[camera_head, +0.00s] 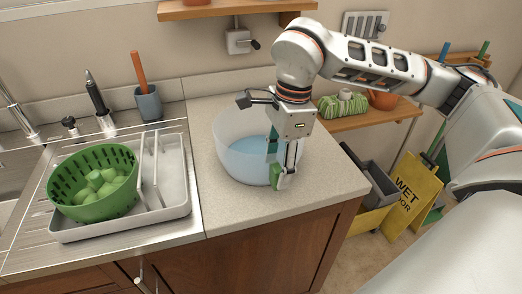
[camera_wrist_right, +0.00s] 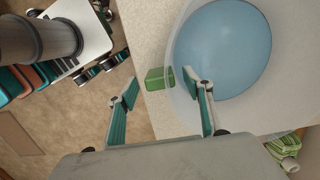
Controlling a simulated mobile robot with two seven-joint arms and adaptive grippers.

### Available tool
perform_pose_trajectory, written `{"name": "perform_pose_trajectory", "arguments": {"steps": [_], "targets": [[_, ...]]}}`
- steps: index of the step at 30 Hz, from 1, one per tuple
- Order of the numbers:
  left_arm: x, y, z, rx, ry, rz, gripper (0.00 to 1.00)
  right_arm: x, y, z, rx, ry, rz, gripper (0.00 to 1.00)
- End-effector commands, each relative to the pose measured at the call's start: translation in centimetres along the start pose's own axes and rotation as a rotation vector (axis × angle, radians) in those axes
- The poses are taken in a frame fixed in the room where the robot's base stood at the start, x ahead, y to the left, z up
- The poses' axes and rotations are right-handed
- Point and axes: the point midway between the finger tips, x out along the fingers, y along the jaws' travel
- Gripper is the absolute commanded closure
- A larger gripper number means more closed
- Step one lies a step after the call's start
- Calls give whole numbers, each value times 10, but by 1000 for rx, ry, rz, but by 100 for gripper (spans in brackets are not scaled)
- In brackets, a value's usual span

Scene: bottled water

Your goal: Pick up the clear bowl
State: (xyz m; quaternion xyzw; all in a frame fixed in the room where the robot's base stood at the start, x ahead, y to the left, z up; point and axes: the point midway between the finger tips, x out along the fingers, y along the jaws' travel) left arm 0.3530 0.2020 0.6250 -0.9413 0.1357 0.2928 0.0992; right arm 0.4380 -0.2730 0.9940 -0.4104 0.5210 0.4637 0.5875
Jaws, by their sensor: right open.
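The clear bowl (camera_head: 229,140) stands on the beige counter, right of the sink, with light blue liquid in it. It also shows at the upper right of the right wrist view (camera_wrist_right: 222,50). My right gripper (camera_head: 283,166) is open and points down at the bowl's right side. In the right wrist view its teal fingers (camera_wrist_right: 160,83) are spread, one over the bowl's edge and the other outside it. I cannot tell whether either finger touches the bowl. My left gripper is not in view.
A green block (camera_wrist_right: 158,78) sits beside the bowl, below my right gripper. A yellow wet-floor sign (camera_head: 411,190) stands right. The counter's front (camera_head: 240,208) is clear.

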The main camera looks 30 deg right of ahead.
Motion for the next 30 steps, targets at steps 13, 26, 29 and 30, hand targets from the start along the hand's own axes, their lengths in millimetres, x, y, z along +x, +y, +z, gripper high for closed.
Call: {"name": "perform_pose_trajectory", "arguments": {"steps": [13,26,29,30], "targets": [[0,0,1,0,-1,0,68,7,0,0,0,0,0,80],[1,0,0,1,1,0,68,5,-1,1,0,-2,-3,100],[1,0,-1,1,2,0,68,4,-1,1,0,-2,-4,100],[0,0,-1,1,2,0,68,2,-1,1,0,-2,-4,100]]}}
